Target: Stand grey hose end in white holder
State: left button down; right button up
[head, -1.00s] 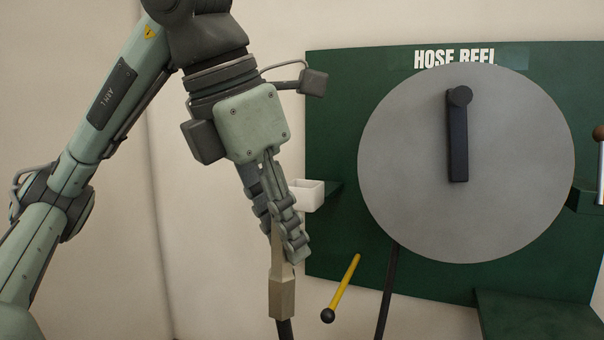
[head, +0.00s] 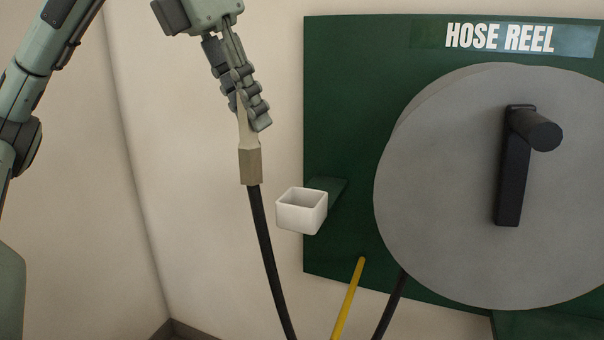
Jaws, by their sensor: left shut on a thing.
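The grey hose end (head: 250,164) is a beige-grey nozzle on a black hose (head: 262,235). My left gripper (head: 252,118) is shut on its narrow upper part, and the hose hangs down below it. The white holder (head: 301,213) is a small square open-topped cup on a green bracket at the left edge of the board. It looks empty as far as its inside shows. The hose end hangs upper left of the holder in the picture, apart from it. My right gripper is not in view.
A green board (head: 341,110) marked HOSE REEL carries a large grey reel disc (head: 455,200) with a black crank (head: 514,170). A yellow lever (head: 349,298) angles down below the holder. Plain wall lies left of the board.

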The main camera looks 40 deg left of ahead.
pick_arm(q)
jog(key=w+f+b, duration=0.3)
jog(key=w+f, duration=0.8)
jog(key=shift+w+d+b, duration=0.15)
jog(key=shift+w+b, duration=0.05)
jog(key=shift+b, duration=0.1)
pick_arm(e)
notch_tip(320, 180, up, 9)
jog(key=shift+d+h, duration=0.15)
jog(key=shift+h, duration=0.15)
pick_arm(q)
jog(key=shift+f, duration=0.15)
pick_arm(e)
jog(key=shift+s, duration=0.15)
pick_arm(q)
jog(key=c, duration=1.7)
grip_release()
jog(key=o, duration=0.4)
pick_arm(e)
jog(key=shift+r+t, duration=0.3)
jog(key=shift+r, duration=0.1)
